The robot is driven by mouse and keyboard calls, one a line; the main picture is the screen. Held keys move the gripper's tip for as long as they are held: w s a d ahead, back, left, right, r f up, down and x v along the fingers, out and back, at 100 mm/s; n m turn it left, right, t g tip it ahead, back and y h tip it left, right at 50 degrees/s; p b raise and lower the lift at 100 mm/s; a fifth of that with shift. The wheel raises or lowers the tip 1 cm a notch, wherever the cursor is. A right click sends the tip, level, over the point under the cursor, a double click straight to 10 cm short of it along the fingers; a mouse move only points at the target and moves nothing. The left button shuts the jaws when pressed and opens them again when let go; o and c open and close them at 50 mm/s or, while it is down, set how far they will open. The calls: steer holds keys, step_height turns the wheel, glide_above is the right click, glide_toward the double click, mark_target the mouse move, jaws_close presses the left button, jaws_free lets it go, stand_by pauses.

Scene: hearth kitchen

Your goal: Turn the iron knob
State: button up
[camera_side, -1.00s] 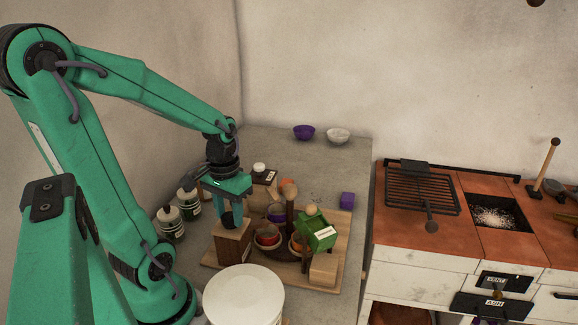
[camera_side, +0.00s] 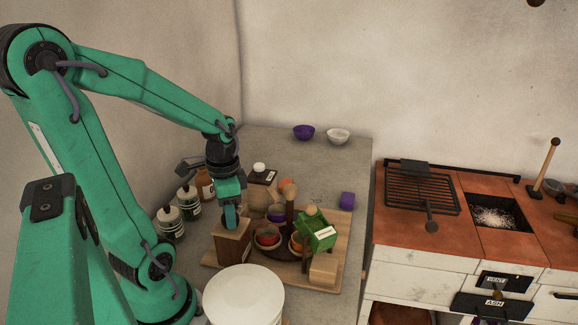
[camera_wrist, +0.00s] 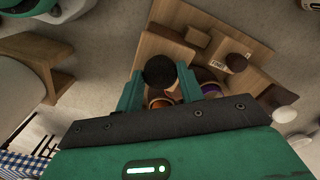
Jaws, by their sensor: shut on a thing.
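The iron knob (camera_wrist: 159,71) shows in the wrist view as a dark round disc between my two fingers. In the side view my fingers largely hide it, on top of a small wooden box (camera_side: 232,245). My gripper (camera_side: 230,220) points straight down over that box and is shut on the knob. In the wrist view my gripper (camera_wrist: 158,88) has one green finger on each side of the knob. The box stands upright at the left end of a wooden board (camera_side: 344,226).
Bowls, wooden utensils and a green box (camera_side: 318,231) crowd the board right of my gripper. A white round tub (camera_side: 243,296) stands in front. Several bottles (camera_side: 188,198) stand on the left. The back of the grey counter (camera_side: 270,146) is mostly clear. A stove stands at right.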

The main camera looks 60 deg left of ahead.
stand_by(0.3)
steer(key=o, duration=1)
steer(key=shift+r, duration=0.15)
steer(key=shift+r, duration=3.8)
steer(key=shift+w+d+r+t, duration=0.15)
steer(key=shift+w+d+t, duration=0.15)
steer(key=shift+d, duration=0.2)
steer(key=d+r+t, duration=0.1)
steer(key=d, duration=0.2)
steer(key=w+d+r+n+t, duration=0.1)
steer(key=d+t, duration=0.1)
steer(key=d, duration=0.2)
steer(key=w+d+r+n+t, duration=0.1)
steer(key=d+t, duration=0.1)
steer(key=d, duration=0.1)
steer(key=shift+w+d+r, duration=0.1)
steer(key=shift+w+d, duration=0.05)
steer(key=shift+w, duration=0.05)
